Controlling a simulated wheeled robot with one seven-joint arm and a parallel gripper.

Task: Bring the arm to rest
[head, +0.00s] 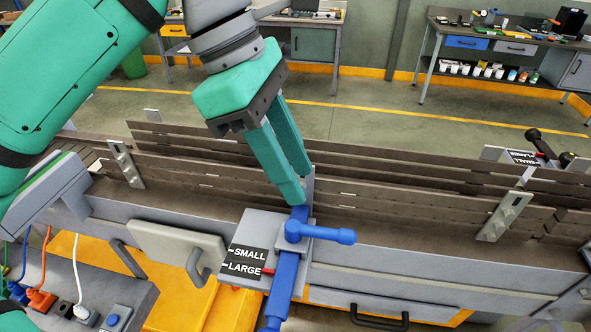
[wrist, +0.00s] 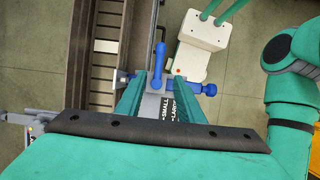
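My gripper (head: 296,188) hangs over the roller machine, its two green fingers pointing down. In the wrist view the fingertips (wrist: 158,88) are apart with nothing held between them, so it is open. Just beyond the tips is a blue clamp lever (head: 325,234), which points right in the head view; it also shows in the wrist view (wrist: 159,62). Whether a fingertip touches the lever's mount is not clear. The lever sits on a blue bar (head: 283,285) beside a plate (head: 246,256) marked SMALL and LARGE. A red pointer (head: 268,271) is beside LARGE.
Long grey guide rails (head: 400,190) run across behind the lever. A dark-knobbed handle (head: 540,142) stands at the right. Plugs and cables sit on a panel (head: 85,300) at lower left. Workbenches (head: 505,40) stand at the back, with clear floor (head: 380,100) before them.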

